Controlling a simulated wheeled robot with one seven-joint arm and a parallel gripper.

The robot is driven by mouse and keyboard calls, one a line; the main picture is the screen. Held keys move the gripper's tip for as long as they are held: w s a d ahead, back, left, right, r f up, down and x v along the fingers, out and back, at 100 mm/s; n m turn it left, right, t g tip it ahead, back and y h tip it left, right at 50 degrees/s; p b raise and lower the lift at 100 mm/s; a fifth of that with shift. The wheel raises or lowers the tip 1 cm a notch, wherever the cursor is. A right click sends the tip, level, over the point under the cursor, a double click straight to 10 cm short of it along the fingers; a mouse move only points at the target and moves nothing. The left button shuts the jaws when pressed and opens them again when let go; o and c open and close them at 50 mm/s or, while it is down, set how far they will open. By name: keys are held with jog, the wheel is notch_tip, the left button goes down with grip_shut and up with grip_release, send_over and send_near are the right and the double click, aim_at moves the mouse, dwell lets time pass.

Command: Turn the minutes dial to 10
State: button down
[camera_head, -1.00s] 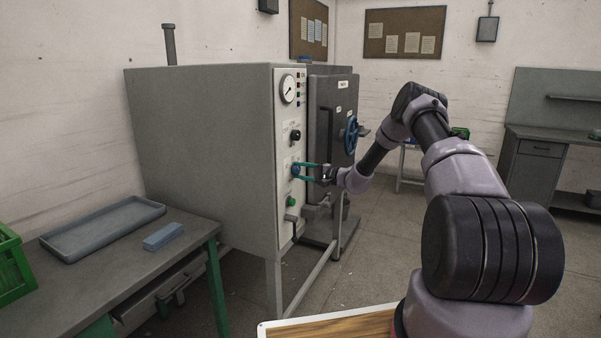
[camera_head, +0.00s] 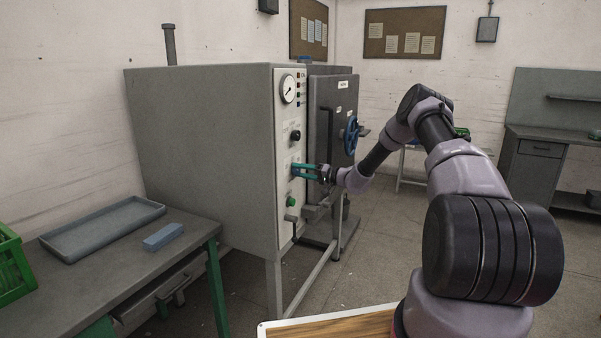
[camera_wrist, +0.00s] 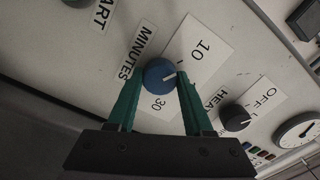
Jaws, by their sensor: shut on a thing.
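The minutes dial (camera_wrist: 159,75) is a round blue knob on the pale panel, between the printed 10 and 30. Its white pointer line faces right in the wrist view, between those numbers; the exact reading is hard to tell. My gripper (camera_wrist: 158,82) has its green fingers shut on the dial, one on each side. In the head view my gripper (camera_head: 295,169) reaches the panel from the right, and its fingers mostly hide the dial.
A black heat knob (camera_wrist: 235,117) and a gauge (camera_head: 288,89) sit on the same panel. A green button (camera_head: 291,201) is below the dial. The door with a blue handwheel (camera_head: 351,135) stands to the right, close to my arm.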

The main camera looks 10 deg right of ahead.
jog(key=shift+f, duration=0.1)
jog(key=shift+c, duration=1.5)
grip_release()
jog(key=v, duration=1.1)
jog(key=s+a+r+n+g+h, duration=0.25)
jog(key=s+a+r+g, duration=0.2)
jog(key=s+r, duration=0.55)
jog(key=s+a+r+n+g+h, duration=0.1)
jog(key=s+a+r+g+h, duration=0.25)
jog(key=s+a+r, duration=0.45)
jog(key=s+d+r+m+t+h, duration=0.1)
jog(key=s+d+r+m+h, duration=0.1)
jog(key=s, duration=0.7)
jog(key=s+d+r+m+t+h, duration=0.1)
jog(key=s+d+r+t+h, duration=0.1)
jog(key=s+d+r, duration=0.2)
jog(key=s+d+r+m+t+h, duration=0.1)
jog(key=s+r, duration=0.6)
jog(key=s, duration=0.8)
jog(key=shift+s+d+r+m+t+h, duration=0.2)
jog(key=shift+s+d+m+t+h, duration=0.15)
jog(key=shift+d+m+h, duration=0.65)
